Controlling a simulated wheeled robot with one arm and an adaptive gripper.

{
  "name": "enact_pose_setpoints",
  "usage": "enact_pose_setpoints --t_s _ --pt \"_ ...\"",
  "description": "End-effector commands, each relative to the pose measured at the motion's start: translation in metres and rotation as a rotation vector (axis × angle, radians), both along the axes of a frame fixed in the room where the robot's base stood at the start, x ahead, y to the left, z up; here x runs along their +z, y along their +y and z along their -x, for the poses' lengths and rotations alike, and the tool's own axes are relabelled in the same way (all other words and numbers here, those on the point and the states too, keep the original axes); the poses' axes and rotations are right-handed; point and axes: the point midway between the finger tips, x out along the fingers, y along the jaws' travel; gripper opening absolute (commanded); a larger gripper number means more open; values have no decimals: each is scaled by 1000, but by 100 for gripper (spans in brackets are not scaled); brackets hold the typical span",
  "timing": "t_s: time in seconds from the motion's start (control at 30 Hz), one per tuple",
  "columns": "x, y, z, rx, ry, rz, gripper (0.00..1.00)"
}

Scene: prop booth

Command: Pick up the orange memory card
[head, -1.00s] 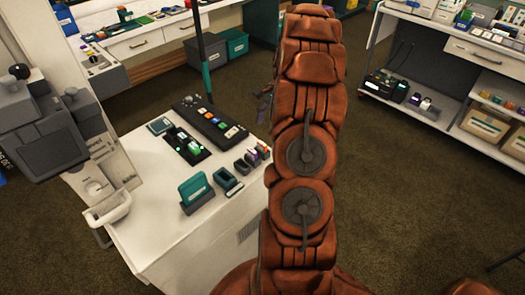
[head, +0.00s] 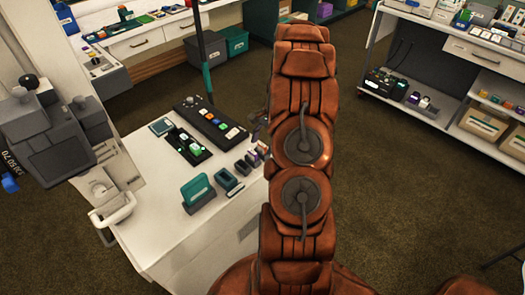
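A row of small card-like items in dark holders (head: 250,158) stands at the right edge of the white counter (head: 185,240), with purple and pale tops. I cannot clearly pick out an orange memory card among them; my arm covers the right end of the row. A small orange piece (head: 222,126) shows on the dark button panel behind, but I cannot tell what it is. My gripper (head: 260,126) shows only in part, left of my arm, just behind the row of cards. Its fingers are too small and hidden to read.
A teal upright block (head: 196,192) and a small dark teal holder (head: 227,181) stand on the counter in front of the row. A dark tray with a green piece (head: 190,146) lies behind them. A grey machine (head: 50,140) stands left.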

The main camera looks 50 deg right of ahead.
Motion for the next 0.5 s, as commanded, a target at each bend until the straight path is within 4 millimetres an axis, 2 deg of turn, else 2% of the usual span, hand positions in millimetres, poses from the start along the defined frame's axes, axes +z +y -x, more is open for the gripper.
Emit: enact_pose_setpoints --t_s 0.07,0.5 --pt "0 0 0 0 0 0 59" --pt "0 0 0 0 1 -1 14"
